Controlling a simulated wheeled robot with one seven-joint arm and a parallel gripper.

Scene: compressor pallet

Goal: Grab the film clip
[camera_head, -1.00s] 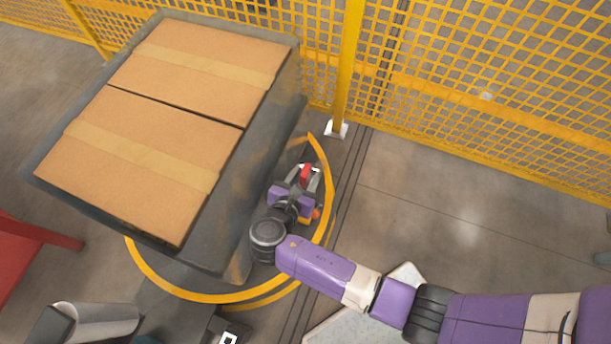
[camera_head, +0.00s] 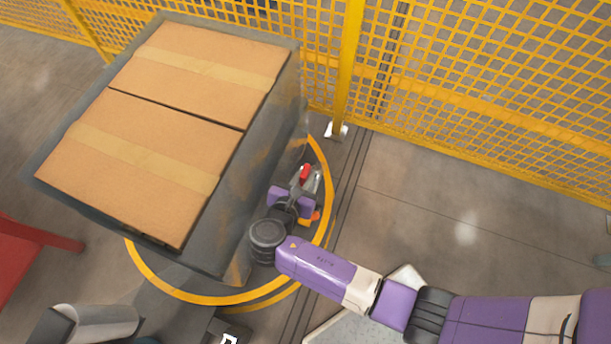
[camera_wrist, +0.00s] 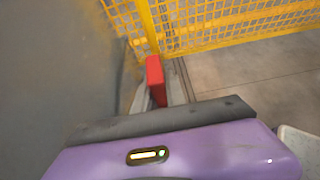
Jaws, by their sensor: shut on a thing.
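The film clip (camera_head: 305,172) is a small red piece at the side of the wrapped pallet load, low on its right face in the head view. It also shows as an upright red block (camera_wrist: 156,80) in the wrist view, between the grey fingers. My gripper (camera_head: 308,178) is shut on it, with the fingers on both sides of the red piece. The purple gripper body hides the lower part of the fingers in the wrist view. The wrapped load (camera_head: 270,130) stands right beside the gripper on its left.
Two taped cardboard boxes (camera_head: 165,130) top the load. A yellow mesh fence (camera_head: 480,100) with a post (camera_head: 347,70) stands behind. A yellow ring (camera_head: 160,277) surrounds the pallet on the floor. A red object (camera_head: 30,245) is at the left edge. Floor at the right is clear.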

